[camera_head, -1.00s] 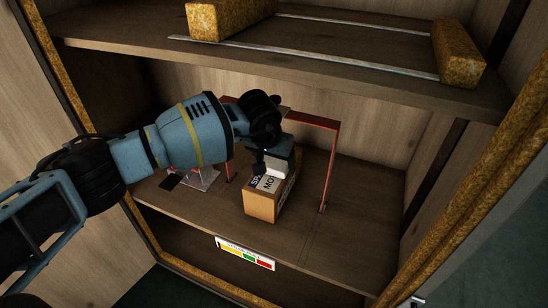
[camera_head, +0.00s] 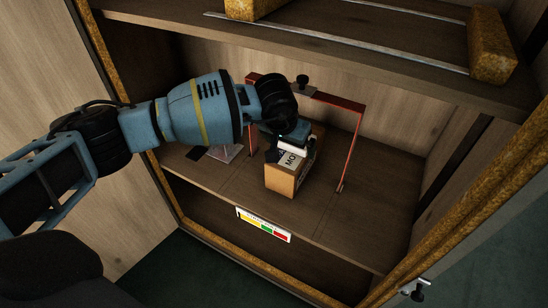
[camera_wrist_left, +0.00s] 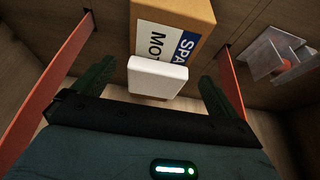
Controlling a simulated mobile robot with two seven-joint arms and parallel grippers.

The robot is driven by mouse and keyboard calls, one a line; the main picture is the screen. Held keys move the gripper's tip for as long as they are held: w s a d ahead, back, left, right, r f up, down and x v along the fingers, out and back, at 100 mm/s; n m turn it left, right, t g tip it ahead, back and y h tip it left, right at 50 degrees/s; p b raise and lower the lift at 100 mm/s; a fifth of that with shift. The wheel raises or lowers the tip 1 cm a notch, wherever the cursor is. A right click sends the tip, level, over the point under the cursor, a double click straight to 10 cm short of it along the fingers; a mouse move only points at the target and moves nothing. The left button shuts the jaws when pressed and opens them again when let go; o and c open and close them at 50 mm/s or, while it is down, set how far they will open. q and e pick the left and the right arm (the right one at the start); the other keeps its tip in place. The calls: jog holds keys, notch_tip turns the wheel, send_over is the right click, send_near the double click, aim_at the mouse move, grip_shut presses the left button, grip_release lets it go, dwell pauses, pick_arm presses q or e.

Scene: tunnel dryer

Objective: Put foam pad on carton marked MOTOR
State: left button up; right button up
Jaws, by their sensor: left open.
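The carton (camera_head: 279,181) is a brown box with a white label reading "MO" on top, standing on the middle shelf. It also shows in the left wrist view (camera_wrist_left: 194,13), with "SPA" and "MOT" readable. The foam pad (camera_wrist_left: 158,76) is a small white block that appears to lie on the carton's top, beside the label. In the head view the pad (camera_head: 297,146) is partly hidden by my gripper. My left gripper (camera_wrist_left: 156,78) is open, with one finger either side of the pad and visible gaps between. My right gripper is not in view.
A thin red arch (camera_head: 352,145) stands over the carton, with its posts on both sides of my left gripper. An upper shelf (camera_head: 330,66) hangs above. The shelf's right part is clear.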

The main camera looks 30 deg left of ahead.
pick_arm(q)
jog(key=s+p, duration=0.1)
jog(key=s, duration=0.5)
jog(key=shift+s+a+p, duration=0.1)
jog(key=shift+s+p, duration=0.15)
jog(key=shift+p, duration=0.05)
jog(key=shift+s, duration=0.65)
dwell(0.5)
